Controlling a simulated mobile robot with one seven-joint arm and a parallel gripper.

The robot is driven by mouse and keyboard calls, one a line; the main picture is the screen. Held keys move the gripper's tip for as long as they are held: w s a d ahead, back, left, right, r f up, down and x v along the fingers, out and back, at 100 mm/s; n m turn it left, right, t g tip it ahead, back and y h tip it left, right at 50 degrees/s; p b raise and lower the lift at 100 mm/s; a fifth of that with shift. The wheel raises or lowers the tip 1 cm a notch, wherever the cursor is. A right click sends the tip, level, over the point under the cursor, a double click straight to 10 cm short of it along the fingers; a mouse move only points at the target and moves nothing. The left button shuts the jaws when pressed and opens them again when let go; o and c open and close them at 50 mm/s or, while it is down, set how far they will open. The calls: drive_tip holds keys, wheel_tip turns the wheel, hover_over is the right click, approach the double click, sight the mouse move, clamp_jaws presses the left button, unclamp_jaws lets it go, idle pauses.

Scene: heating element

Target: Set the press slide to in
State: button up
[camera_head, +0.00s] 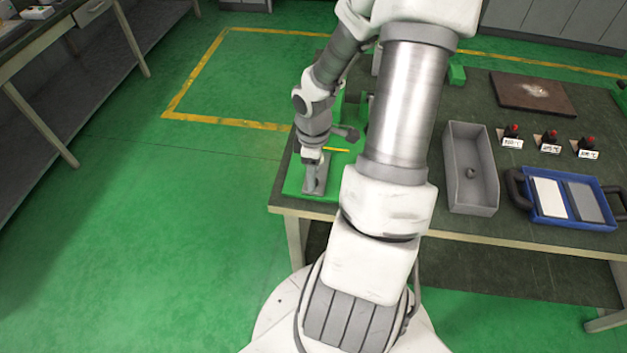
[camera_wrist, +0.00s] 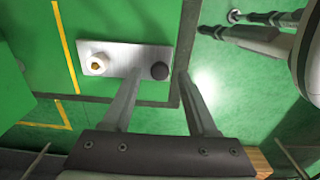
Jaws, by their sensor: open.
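The press slide is a light grey metal plate (camera_wrist: 122,58) lying on a green base (camera_wrist: 55,75) in the wrist view. It carries a dark round knob (camera_wrist: 160,71) at its right end and a pale fitting with a brass centre (camera_wrist: 97,64) at its left. In the head view the slide (camera_head: 320,172) sits at the table's near left corner. My gripper (camera_wrist: 158,80) is open, its fingertips on either side of the dark knob. I cannot tell whether they touch it. My arm hides much of the press in the head view.
A grey open bin (camera_head: 470,205) stands right of my arm. The green floor (camera_head: 180,240) left of the table is clear.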

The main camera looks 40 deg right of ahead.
drive_tip(key=shift+f, duration=0.85)
drive_tip(key=shift+c, duration=0.3)
clamp_jaws()
idle(0.6)
